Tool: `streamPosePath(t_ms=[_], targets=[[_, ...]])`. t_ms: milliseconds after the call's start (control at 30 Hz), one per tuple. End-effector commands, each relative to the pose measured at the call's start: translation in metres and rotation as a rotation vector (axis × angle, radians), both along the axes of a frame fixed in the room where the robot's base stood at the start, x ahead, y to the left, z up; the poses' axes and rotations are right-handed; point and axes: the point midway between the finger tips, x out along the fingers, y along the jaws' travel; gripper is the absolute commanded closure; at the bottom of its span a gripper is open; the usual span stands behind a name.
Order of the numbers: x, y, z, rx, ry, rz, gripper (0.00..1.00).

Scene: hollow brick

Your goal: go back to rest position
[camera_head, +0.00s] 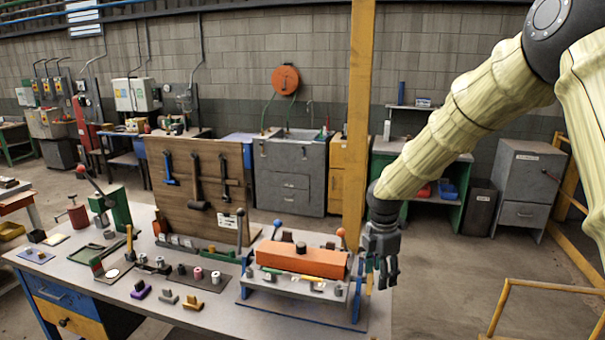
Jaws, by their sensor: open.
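My gripper (381,272) hangs at the end of my arm, pointing down near the right end of the workbench (217,311). Its fingers are apart and I see nothing between them. It is beside the right end of a fixture that carries an orange hollow brick (302,259). I cannot tell whether the gripper touches the fixture, but a small gap seems to show. My arm, in a pale yellow cover, comes down from the upper right.
A brown tool board (198,184) stands on the bench's back part. Small blocks and cylinders lie at the front. An orange-yellow post (360,110) rises behind the gripper. A yellow rail (545,287) is at lower right. Bare floor (440,265) lies right of the bench.

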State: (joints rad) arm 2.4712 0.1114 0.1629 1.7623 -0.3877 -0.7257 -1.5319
Motion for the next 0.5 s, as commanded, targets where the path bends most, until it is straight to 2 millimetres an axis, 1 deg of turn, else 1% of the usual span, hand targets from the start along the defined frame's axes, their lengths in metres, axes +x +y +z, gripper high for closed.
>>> streamPosePath(t_ms=[33,133,267,300,367,400,467,500], targets=[[-0.005,0.001,-0.014,0.007,0.003,-0.020,0.48],[-0.014,0.003,-0.041,0.025,0.006,-0.077,0.48],[-0.031,0.008,-0.092,0.055,0.015,-0.177,0.48],[-0.039,0.010,-0.112,0.066,0.019,-0.218,0.48],[-0.054,0.012,-0.143,0.083,0.026,-0.289,0.48],[-0.064,0.014,-0.164,0.094,0.029,-0.341,0.48],[-0.081,0.017,-0.195,0.111,0.035,-0.421,0.48],[-0.092,0.018,-0.215,0.121,0.039,-0.475,0.48]])
